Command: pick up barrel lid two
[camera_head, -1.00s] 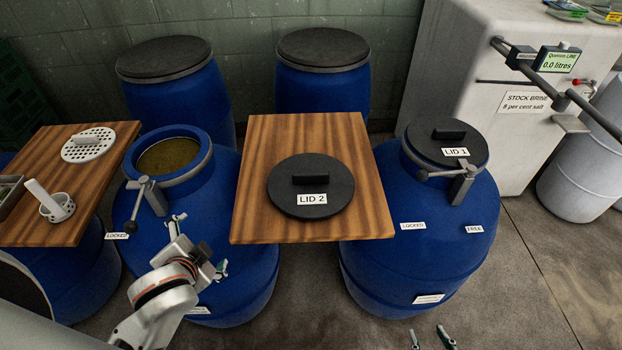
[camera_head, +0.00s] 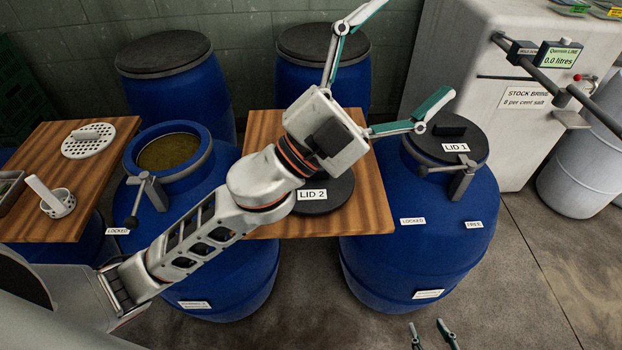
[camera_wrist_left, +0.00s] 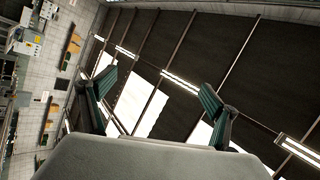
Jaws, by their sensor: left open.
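Barrel lid two (camera_head: 338,193) is a round black disc with a white "LID 2" label, lying flat on a wooden board between two blue barrels. My left wrist and gripper hide its handle and most of its upper side in the head view. My left gripper (camera_head: 413,48) is open and empty, its fingers spread wide toward the upper right, nearer the camera than the board. In the left wrist view the open fingers (camera_wrist_left: 155,95) point toward the ceiling, with no lid in sight. My right gripper (camera_head: 428,326) shows only two separated fingertips at the bottom edge.
The left blue barrel (camera_head: 215,275) is open, with liquid inside and a clamp lever (camera_head: 150,190). The right barrel (camera_head: 400,265) carries lid one (camera_head: 470,148) and another clamp. The wooden board (camera_head: 375,215) spans between them. A stock brine tank (camera_head: 470,50) stands at right.

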